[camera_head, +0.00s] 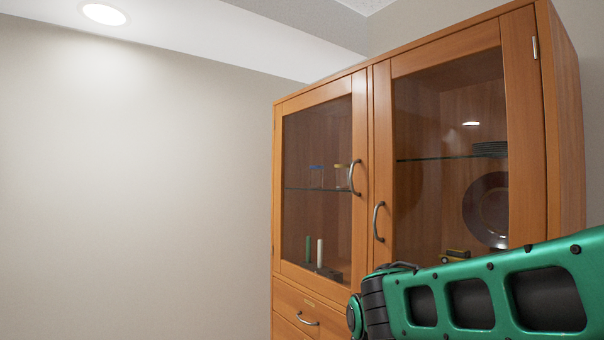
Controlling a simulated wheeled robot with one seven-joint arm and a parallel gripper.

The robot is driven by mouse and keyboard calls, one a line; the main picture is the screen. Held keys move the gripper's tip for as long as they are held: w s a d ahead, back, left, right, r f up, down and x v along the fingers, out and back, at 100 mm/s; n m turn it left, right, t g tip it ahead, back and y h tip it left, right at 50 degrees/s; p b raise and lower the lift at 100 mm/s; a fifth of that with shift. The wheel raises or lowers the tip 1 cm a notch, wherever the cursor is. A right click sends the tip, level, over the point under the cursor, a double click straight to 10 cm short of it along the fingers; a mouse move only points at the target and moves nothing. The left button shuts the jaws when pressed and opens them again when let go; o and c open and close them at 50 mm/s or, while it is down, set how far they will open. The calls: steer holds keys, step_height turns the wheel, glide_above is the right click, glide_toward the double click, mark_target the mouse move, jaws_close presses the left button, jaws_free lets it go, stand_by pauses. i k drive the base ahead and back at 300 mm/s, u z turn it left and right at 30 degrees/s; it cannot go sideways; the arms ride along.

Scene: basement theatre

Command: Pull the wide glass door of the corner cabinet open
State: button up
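The wooden cabinet (566,130) stands at the right, with two glass doors side by side, both closed. The right door (522,130) looks the wider of the two, though it is also nearer. Its curved metal handle (376,221) is on its left edge, and a hinge (535,47) shows at its upper right. The left door (360,120) has a similar handle (352,177) on its right edge. My green arm crosses the lower right and hides the bottom of the right door. My gripper is not in view.
A drawer (288,325) with a metal handle (307,319) sits below the left door. Behind the glass are shelves with cups, candles, a round plate (487,208) and stacked plates (490,148). A bare wall (130,180) fills the left.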

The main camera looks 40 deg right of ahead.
mark_target(356, 84)
steer(key=u, duration=0.05)
steer(key=k, duration=0.95)
steer(key=z, duration=0.55)
steer(key=i, duration=1)
steer(key=u, duration=0.05)
